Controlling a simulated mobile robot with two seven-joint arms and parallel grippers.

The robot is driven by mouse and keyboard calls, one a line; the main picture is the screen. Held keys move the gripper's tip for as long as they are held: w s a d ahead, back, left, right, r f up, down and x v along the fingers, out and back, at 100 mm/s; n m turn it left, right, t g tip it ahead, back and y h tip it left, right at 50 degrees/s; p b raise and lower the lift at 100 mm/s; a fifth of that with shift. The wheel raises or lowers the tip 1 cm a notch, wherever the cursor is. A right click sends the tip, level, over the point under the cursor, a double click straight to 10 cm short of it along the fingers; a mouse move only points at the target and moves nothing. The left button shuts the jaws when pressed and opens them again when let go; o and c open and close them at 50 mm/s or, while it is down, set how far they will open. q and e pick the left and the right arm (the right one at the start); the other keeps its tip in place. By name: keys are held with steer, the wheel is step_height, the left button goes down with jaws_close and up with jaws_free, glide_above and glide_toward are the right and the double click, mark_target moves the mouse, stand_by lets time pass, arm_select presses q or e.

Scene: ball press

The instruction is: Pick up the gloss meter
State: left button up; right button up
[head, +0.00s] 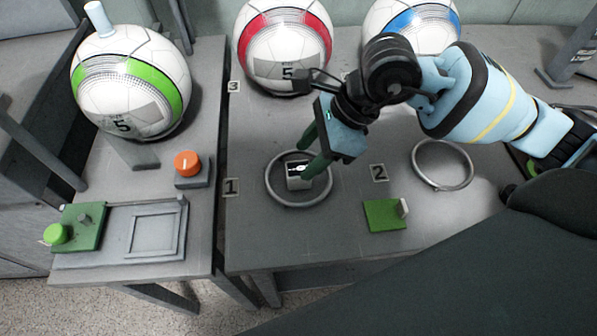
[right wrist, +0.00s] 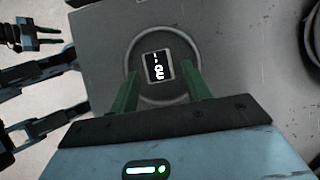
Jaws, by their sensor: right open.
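The gloss meter (head: 299,181) looks like a small pale box with a dark display. It stands inside a grey metal ring at the spot marked 1. In the right wrist view the gloss meter (right wrist: 158,66) shows lit characters on its black face. My right gripper (head: 305,160) is open above the meter. In the right wrist view the green fingers of my right gripper (right wrist: 159,77) point toward the meter, one on each side of it. I cannot tell whether they touch it.
A green block (head: 385,215) with a pale tab lies to the right, near marker 2 (head: 378,172). An empty ring (head: 442,165) lies beyond it. Balls with red (head: 283,45), blue and green (head: 130,85) bands stand behind and left. An orange knob (head: 187,163) sits on the left table.

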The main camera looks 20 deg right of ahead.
mark_target(300, 168)
steer(key=x, duration=0.5)
steer(key=shift+s+d+f, duration=0.1)
steer(key=shift+s+d, duration=0.05)
steer(key=shift+s, duration=0.05)
steer(key=shift+c, duration=0.3)
steer(key=c, duration=0.7)
